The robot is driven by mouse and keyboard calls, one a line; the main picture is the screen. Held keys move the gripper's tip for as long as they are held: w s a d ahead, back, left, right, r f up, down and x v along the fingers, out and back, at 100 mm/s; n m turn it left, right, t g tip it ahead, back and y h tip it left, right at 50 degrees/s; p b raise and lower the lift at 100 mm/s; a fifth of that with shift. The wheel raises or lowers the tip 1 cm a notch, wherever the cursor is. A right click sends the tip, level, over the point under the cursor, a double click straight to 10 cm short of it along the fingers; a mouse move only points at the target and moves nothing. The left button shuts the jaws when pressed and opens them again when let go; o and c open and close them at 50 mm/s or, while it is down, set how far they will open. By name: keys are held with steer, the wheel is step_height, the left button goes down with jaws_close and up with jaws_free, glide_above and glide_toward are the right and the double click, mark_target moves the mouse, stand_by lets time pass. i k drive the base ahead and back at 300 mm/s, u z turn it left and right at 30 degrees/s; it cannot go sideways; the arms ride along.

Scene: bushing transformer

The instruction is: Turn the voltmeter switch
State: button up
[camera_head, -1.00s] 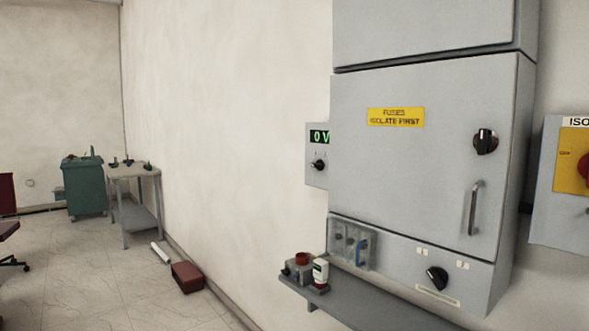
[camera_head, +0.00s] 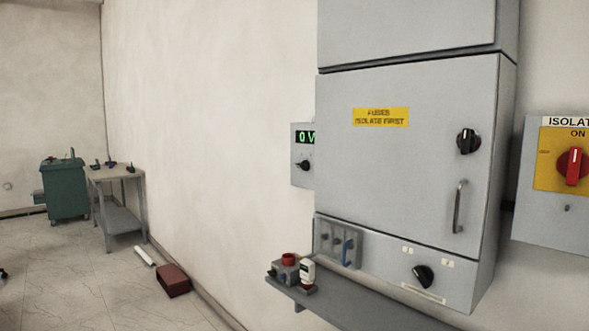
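A small grey voltmeter box (camera_head: 300,180) is fixed to the wall at the left edge of the large grey cabinet. Its green digital display (camera_head: 306,137) reads 0 V. Below the display is the black voltmeter switch (camera_head: 304,165), a small round knob; its exact pointing direction is too small to tell. My gripper is not in view, so nothing is seen touching the switch.
The fuse cabinet (camera_head: 400,165) carries a door knob, a handle (camera_head: 459,206) and a lower black switch (camera_head: 423,276). A grey shelf (camera_head: 365,306) juts out below, holding small devices. A red isolator (camera_head: 571,167) is at right. Floor at left is largely open.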

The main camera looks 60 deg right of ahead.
mark_target(304, 164)
steer(key=i, duration=0.95)
steer(key=u, duration=0.1)
steer(key=k, duration=0.9)
steer(key=z, duration=0.2)
steer(key=i, duration=0.7)
steer(key=u, duration=0.1)
